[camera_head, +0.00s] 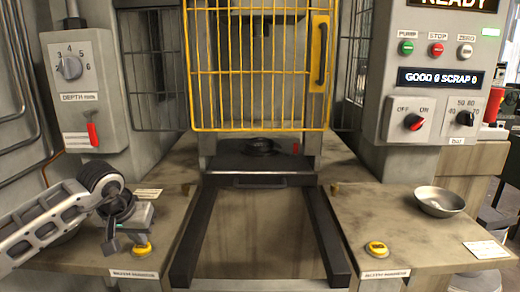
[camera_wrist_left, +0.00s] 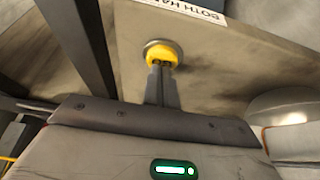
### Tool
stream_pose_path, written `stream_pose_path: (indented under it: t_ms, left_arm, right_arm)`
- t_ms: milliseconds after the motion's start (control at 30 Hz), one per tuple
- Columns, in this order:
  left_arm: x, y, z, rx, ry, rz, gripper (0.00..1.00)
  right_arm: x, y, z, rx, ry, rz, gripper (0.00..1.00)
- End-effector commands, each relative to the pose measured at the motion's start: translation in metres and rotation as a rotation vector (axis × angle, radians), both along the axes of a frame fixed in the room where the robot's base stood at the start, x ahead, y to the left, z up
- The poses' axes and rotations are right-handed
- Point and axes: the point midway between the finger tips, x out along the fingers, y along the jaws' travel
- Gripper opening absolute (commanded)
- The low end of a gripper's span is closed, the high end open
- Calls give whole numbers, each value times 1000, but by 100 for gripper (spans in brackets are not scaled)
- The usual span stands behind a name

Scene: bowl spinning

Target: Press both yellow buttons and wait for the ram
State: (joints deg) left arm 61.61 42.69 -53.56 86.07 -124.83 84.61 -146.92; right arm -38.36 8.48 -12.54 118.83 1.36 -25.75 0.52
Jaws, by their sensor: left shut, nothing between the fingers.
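The left yellow button (camera_head: 141,250) sits in a round base on the left bench. It also shows in the left wrist view (camera_wrist_left: 160,52). My left gripper (camera_head: 139,239) points down at this button with its fingers shut and empty. In the left wrist view the fingertips (camera_wrist_left: 161,68) overlap the button's near edge; whether they press it down I cannot tell. The right yellow button (camera_head: 377,248) stands uncovered on the right bench. The ram, behind the yellow cage guard (camera_head: 260,70), is not clearly visible. My right gripper is not in view.
A metal bowl (camera_head: 439,201) rests on the right bench. The control panel (camera_head: 440,70) displays READY and GOOD 0 SCRAP 0. A depth dial (camera_head: 69,67) is at upper left. Dark rails (camera_head: 328,235) flank the clear middle plate.

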Motion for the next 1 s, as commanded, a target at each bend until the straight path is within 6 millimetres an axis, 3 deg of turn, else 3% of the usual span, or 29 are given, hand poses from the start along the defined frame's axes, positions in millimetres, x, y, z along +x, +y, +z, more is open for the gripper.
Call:
stream_pose_path:
  t_ms: [267,1000]
  left_arm:
    - [0,0,-4,0,0,1,0]
    - [0,0,10,1,1,0,0]
  right_arm:
    - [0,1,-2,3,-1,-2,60]
    - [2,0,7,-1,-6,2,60]
